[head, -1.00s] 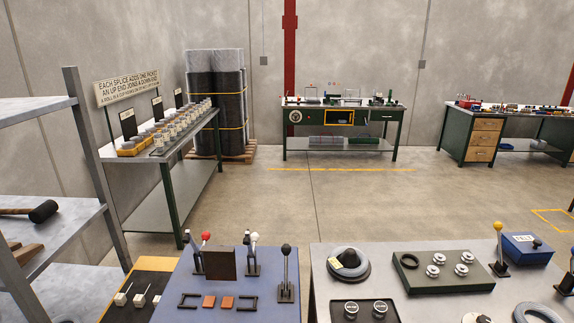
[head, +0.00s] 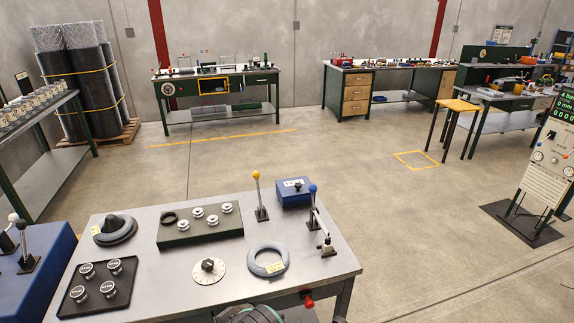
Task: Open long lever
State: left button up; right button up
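Several upright levers stand in the head view; I cannot tell which one the task calls the long lever. A yellow-knobbed lever (head: 259,197) stands upright at the back of the grey metal table (head: 140,255). A blue-knobbed lever (head: 314,212) stands near that table's right edge, beside a small metal fitting (head: 326,245). A black-knobbed lever (head: 24,248) and a white-knobbed lever (head: 9,232) stand on the blue bench at the left edge. Neither of my grippers shows.
The table also holds a green tray with round metal pieces (head: 200,232), a blue box (head: 293,191), grey rings (head: 268,262), a dial (head: 208,270) and a black tray (head: 75,300). A dark rounded thing (head: 250,314) is cut off below.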

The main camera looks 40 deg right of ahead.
aim_at(256, 175)
jog(key=k+l, duration=0.15)
jog(key=l, duration=0.25)
jog(key=k+l+u, duration=0.1)
jog(key=l, duration=0.25)
jog(key=k+l, duration=0.15)
jog(key=l, duration=0.25)
jog(key=k+l+u, duration=0.1)
jog(key=l, duration=0.25)
jog(key=k+l, duration=0.2)
jog(key=l, duration=0.2)
jog(key=k+l+u, duration=0.1)
jog(key=l, duration=0.25)
jog(key=l+u, duration=0.2)
jog(key=l, duration=1.35)
jog(key=i+l, duration=0.45)
jog(key=l, duration=0.3)
